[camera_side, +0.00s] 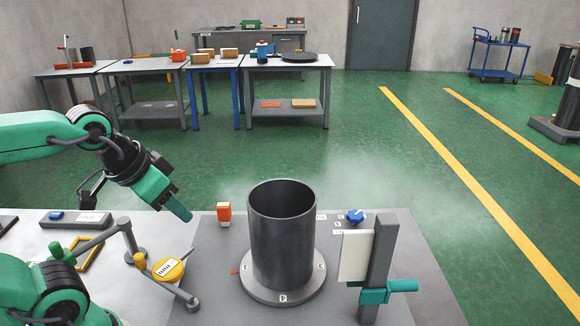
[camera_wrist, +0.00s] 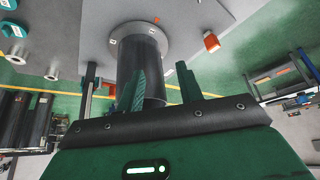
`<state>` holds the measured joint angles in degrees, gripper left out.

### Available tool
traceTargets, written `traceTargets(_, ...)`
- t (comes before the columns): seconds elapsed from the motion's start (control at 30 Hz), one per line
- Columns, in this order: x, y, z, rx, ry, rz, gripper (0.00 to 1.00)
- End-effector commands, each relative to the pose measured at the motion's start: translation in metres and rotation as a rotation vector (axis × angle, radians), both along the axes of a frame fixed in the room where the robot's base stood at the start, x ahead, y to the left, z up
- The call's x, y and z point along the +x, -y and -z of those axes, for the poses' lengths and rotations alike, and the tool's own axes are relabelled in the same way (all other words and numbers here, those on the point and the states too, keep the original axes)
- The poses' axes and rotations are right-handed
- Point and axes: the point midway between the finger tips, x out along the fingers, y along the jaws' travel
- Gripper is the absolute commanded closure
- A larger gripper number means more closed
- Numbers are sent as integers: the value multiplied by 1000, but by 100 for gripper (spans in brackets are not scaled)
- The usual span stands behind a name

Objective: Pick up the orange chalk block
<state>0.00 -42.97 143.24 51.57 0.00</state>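The orange chalk block (camera_side: 225,214) stands upright on the grey worktop, left of the dark flanged cylinder, with a pale label on its front. In the wrist view the orange block (camera_wrist: 211,42) shows near the top, right of the cylinder's flange. My gripper (camera_side: 180,208) is tilted down to the right, left of the block and apart from it. In the wrist view my gripper (camera_wrist: 162,86) has two green fingers spread apart, with nothing held between them; the cylinder shows behind them.
The tall dark cylinder (camera_side: 282,235) with its grey flange (camera_side: 256,289) stands close right of the block.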

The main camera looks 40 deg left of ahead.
Motion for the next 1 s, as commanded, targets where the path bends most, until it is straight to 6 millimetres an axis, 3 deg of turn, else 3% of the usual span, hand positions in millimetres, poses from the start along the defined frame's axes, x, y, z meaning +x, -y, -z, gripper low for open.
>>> traceTargets(0.07, 0, 0, 0, 0, 0, 0, 64)
traceTargets(0.17, 0, 0, 0, 0, 0, 0, 47)
traceTargets(0.67, 7, -3, -1, 17, -18, 19, 47)
traceTargets(1.0, 47, -20, -1, 96, -112, 139, 47)
